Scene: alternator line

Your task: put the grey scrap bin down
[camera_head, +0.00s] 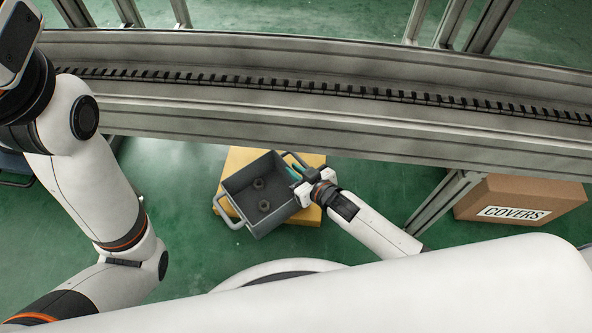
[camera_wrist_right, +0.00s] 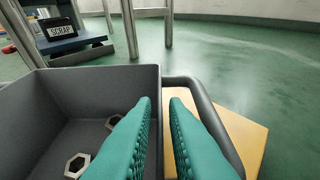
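The grey scrap bin (camera_head: 247,183) is an open box with a loop handle on each of two opposite sides and a few nut-like parts inside. It is over a yellow platform (camera_head: 237,159), turned relative to it; I cannot tell whether it rests on it. My right gripper (camera_head: 297,172) is at the bin's right side by the handle. In the right wrist view its green fingers (camera_wrist_right: 160,105) are apart, with the bin wall (camera_wrist_right: 85,82) close by and the handle (camera_wrist_right: 207,108) beyond the right finger. The handle is not clamped between them. My left gripper is out of view.
A conveyor rail (camera_head: 330,115) crosses above the floor. A cardboard box labelled COVERS (camera_head: 530,190) stands right, near a metal leg (camera_head: 440,205). In the right wrist view a black box labelled SCRAP (camera_wrist_right: 59,31) sits on a blue base (camera_wrist_right: 75,43). Green floor is free around the platform.

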